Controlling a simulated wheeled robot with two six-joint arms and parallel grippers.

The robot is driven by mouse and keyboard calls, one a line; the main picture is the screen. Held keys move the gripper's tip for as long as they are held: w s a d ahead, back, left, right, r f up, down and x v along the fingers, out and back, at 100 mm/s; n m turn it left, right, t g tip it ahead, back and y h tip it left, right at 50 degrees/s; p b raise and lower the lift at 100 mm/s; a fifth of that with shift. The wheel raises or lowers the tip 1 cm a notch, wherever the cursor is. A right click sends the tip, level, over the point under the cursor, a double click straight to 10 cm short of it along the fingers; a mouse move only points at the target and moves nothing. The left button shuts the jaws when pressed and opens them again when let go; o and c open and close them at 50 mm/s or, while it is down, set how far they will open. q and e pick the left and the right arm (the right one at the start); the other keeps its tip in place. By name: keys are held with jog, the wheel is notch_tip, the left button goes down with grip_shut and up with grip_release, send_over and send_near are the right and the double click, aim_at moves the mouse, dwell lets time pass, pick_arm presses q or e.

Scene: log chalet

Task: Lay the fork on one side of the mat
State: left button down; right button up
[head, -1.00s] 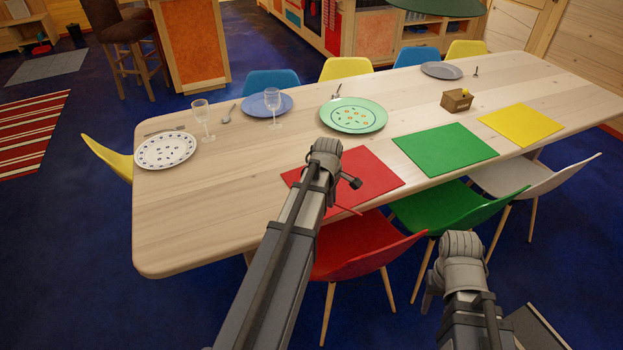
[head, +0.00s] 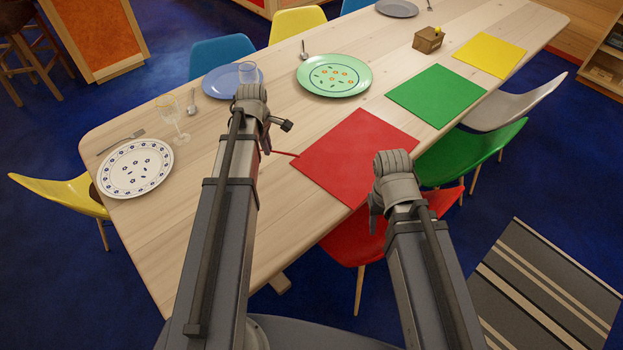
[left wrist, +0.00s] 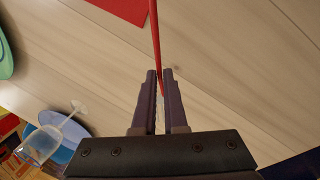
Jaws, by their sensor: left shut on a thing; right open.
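My left gripper (head: 265,142) is shut on a thin red thing, which I take to be the fork (head: 285,153). It is above the table, just left of the red mat (head: 352,160), and the thing's free end points towards the mat's left edge. In the left wrist view the red shaft of the fork (left wrist: 155,40) rises from between the fingertips (left wrist: 159,76), with a corner of the red mat (left wrist: 122,8) beyond. The fork's other end is hidden. My right gripper (head: 376,215) is open and empty, by the red mat's front edge.
The wooden table (head: 200,260) also bears a green mat (head: 436,97), a yellow mat (head: 490,54), a green plate (head: 334,74), a spotted plate (head: 135,168), a wine glass (head: 170,108) and a small wooden box (head: 428,40). Chairs line both long sides. The table left of the red mat is bare.

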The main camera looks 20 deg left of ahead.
aim_at(327, 183)
pick_arm(q)
jog(key=d+r+m+h, duration=0.1)
jog(key=d+m, duration=0.5)
jog(key=d, duration=1.2)
jog(key=b+x, duration=0.3)
jog(key=s+b+x, duration=0.1)
jog(key=b+x, duration=0.2)
jog(key=s+b+x, duration=0.1)
jog(key=b+x, duration=0.2)
jog(key=x, duration=0.1)
jog(key=shift+a+f+b, duration=0.25)
jog(key=shift+f+b, duration=0.05)
jog(key=shift+r, duration=0.15)
jog(key=c, duration=1.4)
grip_release()
jog(key=o, duration=0.4)
jog(key=shift+o, duration=0.2)
